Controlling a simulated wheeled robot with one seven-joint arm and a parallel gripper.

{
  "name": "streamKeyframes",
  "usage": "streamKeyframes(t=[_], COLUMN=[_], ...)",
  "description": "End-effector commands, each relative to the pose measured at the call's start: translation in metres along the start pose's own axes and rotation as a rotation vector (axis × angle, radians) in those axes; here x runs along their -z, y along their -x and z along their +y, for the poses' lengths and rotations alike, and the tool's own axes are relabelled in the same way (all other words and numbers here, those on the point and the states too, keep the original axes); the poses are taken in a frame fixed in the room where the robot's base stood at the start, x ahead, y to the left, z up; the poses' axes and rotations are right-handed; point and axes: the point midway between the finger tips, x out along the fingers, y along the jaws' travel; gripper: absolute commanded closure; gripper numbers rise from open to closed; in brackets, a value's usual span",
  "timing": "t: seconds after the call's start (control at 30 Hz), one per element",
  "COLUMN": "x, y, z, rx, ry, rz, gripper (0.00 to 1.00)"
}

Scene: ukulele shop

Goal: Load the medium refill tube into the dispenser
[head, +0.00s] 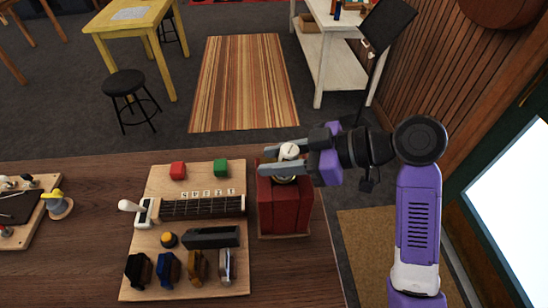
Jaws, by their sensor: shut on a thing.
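A red box-shaped unit (284,213), which I take to be the dispenser, stands on the wooden counter just right of the pale board. My gripper (275,161) reaches in from the right over its top, with its fingers pointing left. It is shut on a small tube with a round cream top (290,150), which I take to be the medium refill tube. A ring-like brassy part shows below it between the fingers. The fingers hide much of the tube and the unit's top, so I cannot tell whether the tube is inside the opening or above it.
Bare counter (95,215) lies between the boards.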

Motion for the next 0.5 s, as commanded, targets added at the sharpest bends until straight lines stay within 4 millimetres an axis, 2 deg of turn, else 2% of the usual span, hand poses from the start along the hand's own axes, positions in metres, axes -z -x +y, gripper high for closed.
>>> streamKeyframes(t=[0.5], x=[-0.0028], y=[-0.0019], z=[0.0003], rx=[-0.002], ry=[0.004], rz=[0.004], gripper=[1.00])
